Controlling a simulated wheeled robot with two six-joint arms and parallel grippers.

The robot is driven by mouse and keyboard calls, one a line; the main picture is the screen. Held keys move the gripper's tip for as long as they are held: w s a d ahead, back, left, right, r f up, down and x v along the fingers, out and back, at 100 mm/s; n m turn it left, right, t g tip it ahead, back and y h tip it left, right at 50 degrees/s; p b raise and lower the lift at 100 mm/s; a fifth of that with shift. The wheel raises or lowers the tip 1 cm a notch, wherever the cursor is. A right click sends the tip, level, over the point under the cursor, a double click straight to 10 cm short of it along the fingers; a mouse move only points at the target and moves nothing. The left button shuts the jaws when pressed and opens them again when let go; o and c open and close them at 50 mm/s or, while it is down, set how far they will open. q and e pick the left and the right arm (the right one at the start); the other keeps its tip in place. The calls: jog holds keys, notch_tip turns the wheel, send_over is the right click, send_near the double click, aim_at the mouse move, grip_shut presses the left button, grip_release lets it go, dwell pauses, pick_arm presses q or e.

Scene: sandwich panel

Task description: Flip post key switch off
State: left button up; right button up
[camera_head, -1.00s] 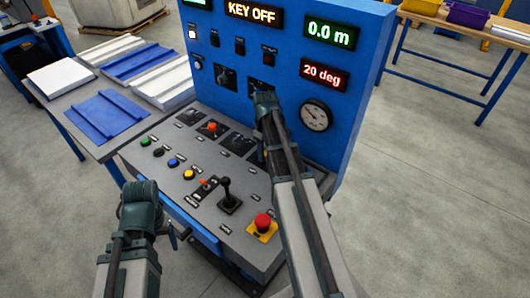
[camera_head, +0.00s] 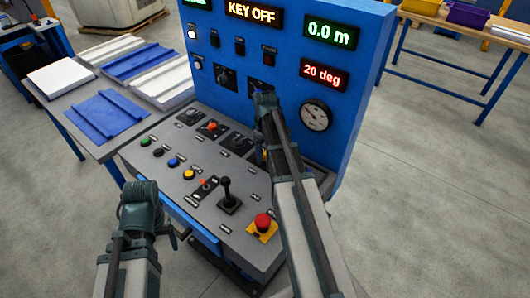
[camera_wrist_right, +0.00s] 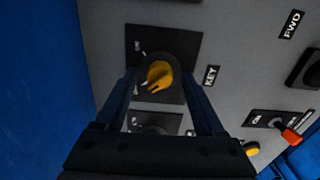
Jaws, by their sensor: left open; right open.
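The post key switch, a yellow knob (camera_wrist_right: 159,75) in a black round collar on a dark square plate, shows in the right wrist view beside a KEY label (camera_wrist_right: 211,75). My right gripper (camera_wrist_right: 160,85) is open, with one finger on each side of the knob; whether they touch it I cannot tell. In the head view my right gripper (camera_head: 264,100) is over the console and its arm mostly hides the key switch. The display (camera_head: 254,12) on the blue panel reads KEY OFF. My left gripper (camera_head: 139,190) is at the lower left, in front of the console, holding nothing visible.
The sloped grey console (camera_head: 190,185) carries coloured buttons, a black joystick (camera_head: 227,195) and a red emergency button (camera_head: 263,222). The upright blue panel (camera_head: 345,45) stands behind it with a gauge (camera_head: 315,115). A side table holds blue and white panels (camera_head: 105,115).

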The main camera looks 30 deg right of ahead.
aim_at(265, 152)
jog(key=shift+r, duration=0.1)
notch_tip(265, 152, up, 14)
jog(key=p, duration=1.3)
jog(key=shift+p, duration=0.4)
jog(key=shift+f, duration=0.2)
jog(key=s+a, duration=0.5)
jog(key=a, duration=0.5)
jog(key=s+a, duration=0.6)
jog(key=a, duration=0.4)
jog(key=s+a+h, duration=0.1)
jog(key=s+a, duration=0.4)
jog(key=a, duration=0.5)
jog(key=shift+s+a+m, duration=0.3)
jog(key=shift+s+m, duration=0.05)
jog(key=shift+m, duration=0.05)
jog(key=shift+d+r, duration=0.1)
